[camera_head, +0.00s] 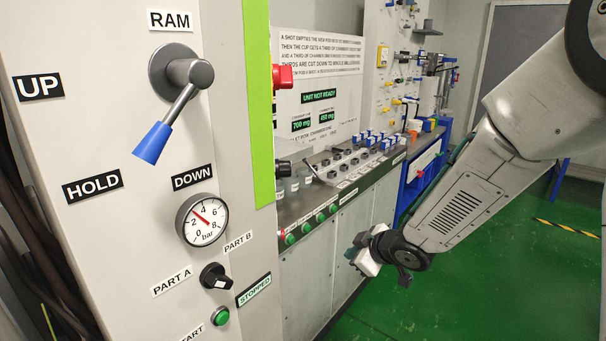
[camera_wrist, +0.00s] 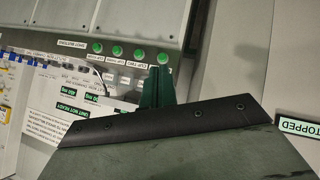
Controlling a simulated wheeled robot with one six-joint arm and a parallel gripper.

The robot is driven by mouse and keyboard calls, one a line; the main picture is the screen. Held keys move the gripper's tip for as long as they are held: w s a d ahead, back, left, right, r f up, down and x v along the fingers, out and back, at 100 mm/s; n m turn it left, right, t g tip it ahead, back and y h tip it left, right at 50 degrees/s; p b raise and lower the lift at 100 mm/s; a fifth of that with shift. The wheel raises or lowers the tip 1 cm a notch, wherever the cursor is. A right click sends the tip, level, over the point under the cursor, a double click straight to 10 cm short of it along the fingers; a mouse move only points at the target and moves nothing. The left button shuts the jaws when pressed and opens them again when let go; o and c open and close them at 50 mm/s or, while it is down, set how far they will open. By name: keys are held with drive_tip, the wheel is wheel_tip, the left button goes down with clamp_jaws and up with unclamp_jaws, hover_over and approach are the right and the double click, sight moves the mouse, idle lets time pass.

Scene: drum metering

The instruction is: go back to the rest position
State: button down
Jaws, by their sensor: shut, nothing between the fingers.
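My gripper (camera_head: 368,254) is at the end of my arm, which reaches in from the right in the head view. It hangs in the open in front of the grey cabinets, apart from the panel and the bench. In the wrist view its two dark fingers (camera_wrist: 157,88) stand together with no gap and nothing between them. No rest position is marked in either view.
A near panel at left carries the RAM lever (camera_head: 155,140) pointing toward HOLD, a pressure gauge (camera_head: 202,219), a selector knob (camera_head: 215,276) and a STOPPED display (camera_head: 254,289). A bench with green buttons (camera_head: 306,228) runs behind. The green floor (camera_head: 470,290) is clear.

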drive_tip(key=s+d+r+m+g+h, duration=0.2)
drive_tip(key=s+d+m+h, duration=0.2)
drive_tip(key=s+d, duration=0.25)
drive_tip(key=s+d+r+m+g+h, duration=0.25)
drive_tip(key=s+d, duration=0.25)
drive_tip(key=d, duration=0.3)
drive_tip(key=s+r+m, duration=0.2)
drive_tip(key=s+r, duration=0.1)
drive_tip(key=s, duration=0.4)
drive_tip(key=s+r+m+g, duration=0.1)
drive_tip(key=s+r, duration=0.3)
drive_tip(key=s, duration=0.4)
drive_tip(key=s+r+m+g+y, duration=0.1)
drive_tip(key=s+r+m, duration=0.2)
drive_tip(key=s, duration=0.5)
drive_tip(key=shift+s+d+r, duration=0.15)
drive_tip(key=shift+d+r, duration=0.25)
drive_tip(key=shift+r, duration=0.25)
drive_tip(key=shift+a+g, duration=0.15)
drive_tip(key=shift+g, duration=0.1)
